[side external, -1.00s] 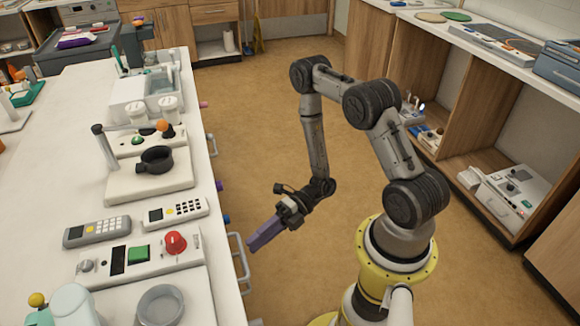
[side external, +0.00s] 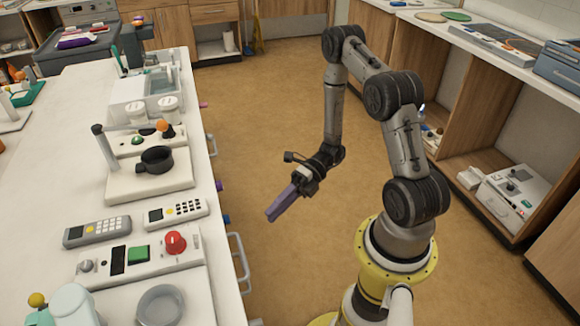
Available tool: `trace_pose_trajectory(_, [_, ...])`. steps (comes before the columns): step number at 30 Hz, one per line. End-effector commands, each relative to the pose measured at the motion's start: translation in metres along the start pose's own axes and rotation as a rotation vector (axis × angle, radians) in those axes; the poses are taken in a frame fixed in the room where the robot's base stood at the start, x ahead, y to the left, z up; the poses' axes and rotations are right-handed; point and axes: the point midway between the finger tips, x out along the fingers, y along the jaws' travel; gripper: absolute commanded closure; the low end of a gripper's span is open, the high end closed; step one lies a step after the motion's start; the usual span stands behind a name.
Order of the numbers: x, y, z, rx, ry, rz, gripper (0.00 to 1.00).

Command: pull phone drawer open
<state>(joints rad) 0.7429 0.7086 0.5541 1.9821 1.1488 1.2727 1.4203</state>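My gripper (side external: 272,214) has purple fingers and hangs over the open floor, to the right of the white counter. Its fingers point down and left, and they overlap in this view, so I cannot tell whether they are open or shut. A grey looped handle (side external: 241,262) sticks out from the counter's right side, below and left of the fingertips, with a visible gap between them. The drawer front behind this handle is mostly hidden by the countertop. A grey phone-like handset (side external: 97,231) and a white one (side external: 175,212) lie on top of the counter.
Wooden shelving (side external: 480,130) stands at right.

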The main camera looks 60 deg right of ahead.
Motion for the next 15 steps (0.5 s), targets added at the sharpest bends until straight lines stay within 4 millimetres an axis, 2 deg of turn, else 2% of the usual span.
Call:
trace_pose_trajectory(7, [0.005,0.042,0.012,-0.195,0.098,-0.062,0.73])
trace_pose_trajectory(15, [0.013,0.090,0.012,-0.444,0.223,-0.122,0.73])
